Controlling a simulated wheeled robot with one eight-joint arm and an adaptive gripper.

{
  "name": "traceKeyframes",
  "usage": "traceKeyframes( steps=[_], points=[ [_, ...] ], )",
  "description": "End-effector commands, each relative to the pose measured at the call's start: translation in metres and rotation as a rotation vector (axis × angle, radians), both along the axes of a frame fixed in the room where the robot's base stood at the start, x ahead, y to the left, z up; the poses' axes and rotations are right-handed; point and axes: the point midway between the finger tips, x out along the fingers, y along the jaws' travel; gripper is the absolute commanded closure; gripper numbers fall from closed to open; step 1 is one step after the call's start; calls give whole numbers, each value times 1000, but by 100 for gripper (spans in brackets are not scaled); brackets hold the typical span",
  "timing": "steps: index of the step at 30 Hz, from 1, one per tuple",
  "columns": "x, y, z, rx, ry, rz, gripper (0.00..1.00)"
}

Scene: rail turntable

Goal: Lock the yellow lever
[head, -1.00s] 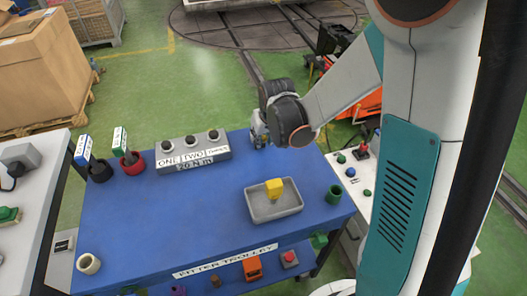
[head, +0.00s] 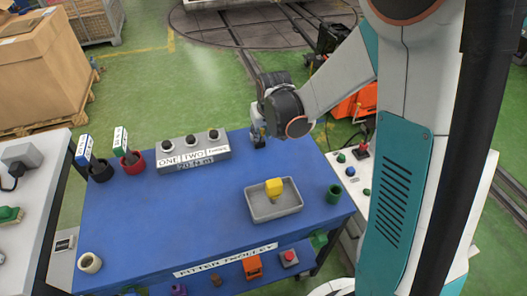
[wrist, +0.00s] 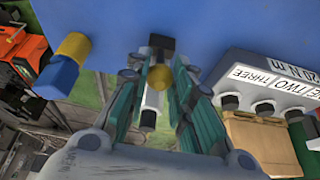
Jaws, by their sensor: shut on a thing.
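My gripper (wrist: 155,92) has its teal-padded fingers closed around a piece with a yellow rounded part (wrist: 160,77). A black block (wrist: 160,42) shows just beyond it, and a white and black part shows between the fingers. I cannot tell whether this piece is the yellow lever. In the head view my gripper (head: 258,138) is low at the back edge of the blue trolley (head: 220,215), and its grip is too small to make out. A yellow cylinder with a blue block (wrist: 65,65) shows at left in the wrist view.
The grey box marked ONE TWO THREE (head: 194,152) stands left of my gripper. A grey tray (head: 262,214) with a yellow piece (head: 274,187), a green cup (head: 333,193) and a white ring (head: 90,263) sit on the trolley. Its middle is clear.

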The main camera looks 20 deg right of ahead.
Motion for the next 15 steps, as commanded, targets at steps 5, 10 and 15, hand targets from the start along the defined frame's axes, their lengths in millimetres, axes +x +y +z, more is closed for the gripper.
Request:
traceKeyframes(
  steps=[5,10,15],
  points=[
    [0,0,0,0,-2,0,92],
    [3,0,1,0,-2,0,92],
    [10,0,3,0,-2,0,92]
  ],
)
